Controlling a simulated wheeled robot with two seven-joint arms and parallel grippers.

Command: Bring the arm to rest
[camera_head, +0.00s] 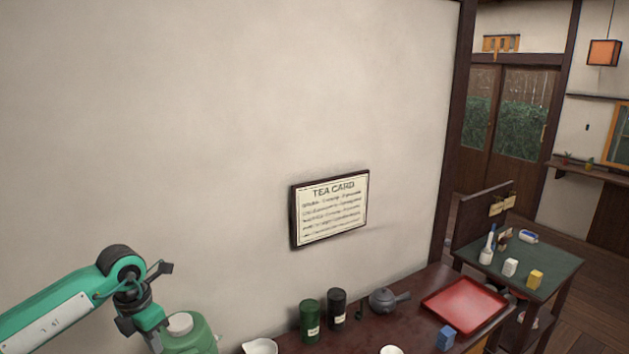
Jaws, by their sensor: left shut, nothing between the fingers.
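My left arm, green with a white panel and black joints, comes in from the lower left. My left gripper (154,338) hangs at its end near the bottom edge, shut and empty, in front of the wall and beside a green container with a pale lid (196,337). Its fingertips are small and hard to make out. My right gripper is not in view.
A dark counter (421,326) runs along the wall. It bears a white bowl (260,346), a green canister (310,321), a black canister (337,308), a grey teapot (383,300), a red tray (464,302) and a blue block (446,338). A framed tea card (329,209) hangs above.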

